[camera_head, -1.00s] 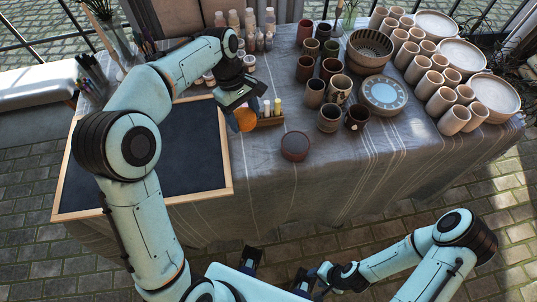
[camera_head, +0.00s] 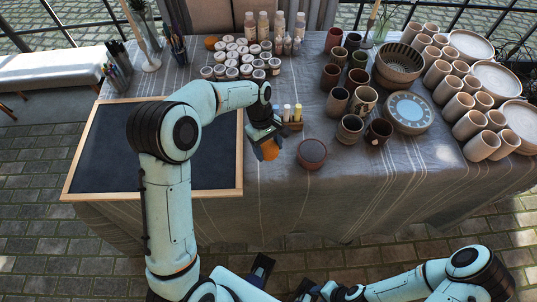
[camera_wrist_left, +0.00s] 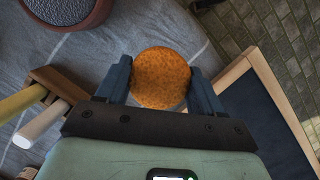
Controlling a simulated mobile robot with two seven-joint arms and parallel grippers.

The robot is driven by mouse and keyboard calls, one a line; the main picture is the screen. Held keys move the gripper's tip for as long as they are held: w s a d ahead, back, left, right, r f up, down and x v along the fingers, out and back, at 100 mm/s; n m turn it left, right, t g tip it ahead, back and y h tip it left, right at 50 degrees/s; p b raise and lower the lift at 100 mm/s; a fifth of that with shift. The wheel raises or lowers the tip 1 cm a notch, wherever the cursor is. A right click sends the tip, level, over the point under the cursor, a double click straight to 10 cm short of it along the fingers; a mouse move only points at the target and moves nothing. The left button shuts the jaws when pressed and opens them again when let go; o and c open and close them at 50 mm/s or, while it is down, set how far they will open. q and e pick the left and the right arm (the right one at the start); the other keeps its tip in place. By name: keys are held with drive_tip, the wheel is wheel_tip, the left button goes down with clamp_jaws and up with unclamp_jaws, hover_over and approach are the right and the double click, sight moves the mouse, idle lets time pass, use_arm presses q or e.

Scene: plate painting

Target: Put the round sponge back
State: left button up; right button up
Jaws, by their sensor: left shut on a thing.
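The round sponge (camera_head: 270,150) is orange and porous. My left gripper (camera_head: 268,145) is shut on it, near the right edge of the dark framed board. In the left wrist view the sponge (camera_wrist_left: 161,77) sits between the two blue fingers (camera_wrist_left: 160,85), with its face fully visible. Whether the sponge touches the table is hard to tell. A small wooden holder (camera_head: 292,126) with yellow and white sticks stands just behind and right of it; it also shows in the left wrist view (camera_wrist_left: 52,82). My right gripper (camera_head: 284,279) is open and empty at the bottom.
A round reddish-brown dish (camera_head: 312,153) lies right of the sponge. The dark board (camera_head: 150,150) is left. Paint jars (camera_head: 232,60), cups (camera_head: 350,128), a patterned bowl (camera_head: 399,62) and a blue-grey disc (camera_head: 407,111) fill the back and right. The front tablecloth is clear.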

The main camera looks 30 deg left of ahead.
sight(268, 155)
use_arm(q)
drive_tip(key=shift+f, duration=2.25)
drive_tip(key=shift+f+b, duration=0.2)
drive_tip(key=shift+b, duration=0.1)
drive_tip(key=o, duration=1)
drive_tip(key=shift+r, duration=0.15)
drive_tip(key=p+v, duration=0.1)
drive_tip(key=v, duration=1.1)
drive_tip(key=shift+r+p, duration=0.1)
drive_tip(key=shift+p, duration=0.2)
